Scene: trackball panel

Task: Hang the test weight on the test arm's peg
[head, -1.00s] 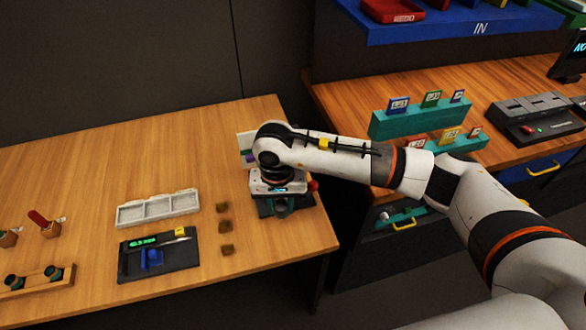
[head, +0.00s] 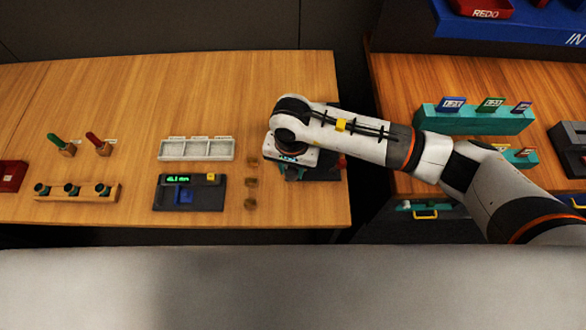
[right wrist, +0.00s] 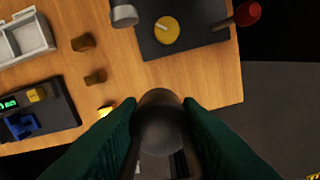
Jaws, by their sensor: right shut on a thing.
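My right gripper (right wrist: 160,108) has dark green fingers in the right wrist view. It is shut on a dark, rounded thing (right wrist: 160,128), which looks like the test weight; its lower part is hard to make out. In the head view my right wrist hides the jaws and this thing. A dark plate (right wrist: 188,42) lies ahead of the jaws, with a yellow disc (right wrist: 167,30), a grey cylinder (right wrist: 124,14) and a red knob (right wrist: 247,13). In the head view this plate (head: 325,172) is partly under my wrist. I cannot make out the test arm's peg. My left gripper is not in view.
Small brown blocks (head: 251,185) stand in a row left of the plate. Further left are a grey compartment tray (head: 196,149) and a black device (head: 190,194) with a green display. The wooden table's (head: 285,90) back is clear. A gap separates it from the right-hand bench (head: 400,80).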

